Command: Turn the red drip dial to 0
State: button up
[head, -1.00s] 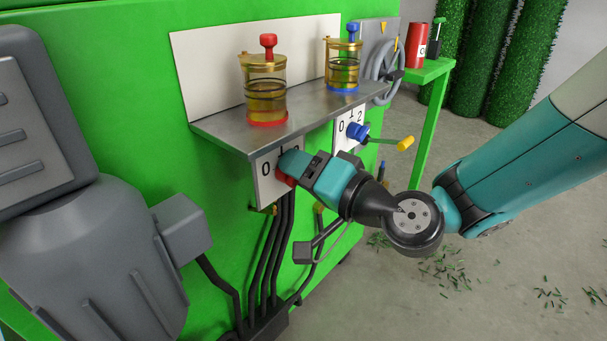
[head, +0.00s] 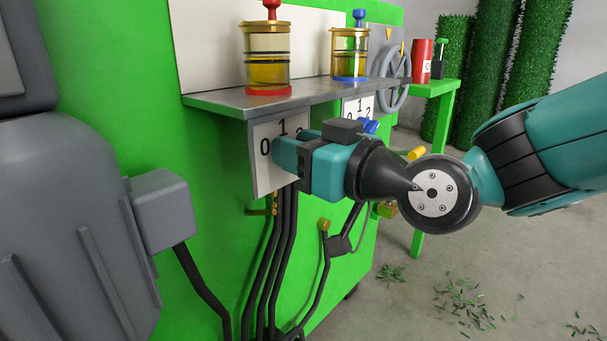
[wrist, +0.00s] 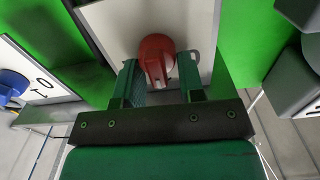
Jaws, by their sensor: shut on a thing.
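The red drip dial (wrist: 156,54) sits on a white plate between my two gripper fingers in the wrist view. My gripper (head: 280,153) is shut on the dial and covers it in the head view. The dial's plate (head: 264,178) hangs below the grey shelf and shows the marks 0, 1 and 2. The 0 is left of my fingers and the 1 is above them. Which mark the dial points at is hidden.
A blue dial (head: 371,126) with a yellow-tipped lever is behind my gripper to the right. Two oil cups, red-based (head: 268,62) and blue-based (head: 349,52), stand on the shelf (head: 215,103). A grey motor housing (head: 70,220) fills the left. Black hoses (head: 286,240) hang below.

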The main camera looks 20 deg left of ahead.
jog(key=n+b, duration=0.4)
jog(key=s+n+b, duration=0.1)
jog(key=n+b, duration=0.7)
jog(key=b, duration=0.1)
jog(key=shift+s+a+f, duration=0.25)
jog(key=shift+a+f, duration=0.1)
jog(key=shift+n, duration=0.3)
jog(key=o, duration=0.9)
jog(key=shift+w, duration=0.1)
jog(key=shift+d, duration=0.1)
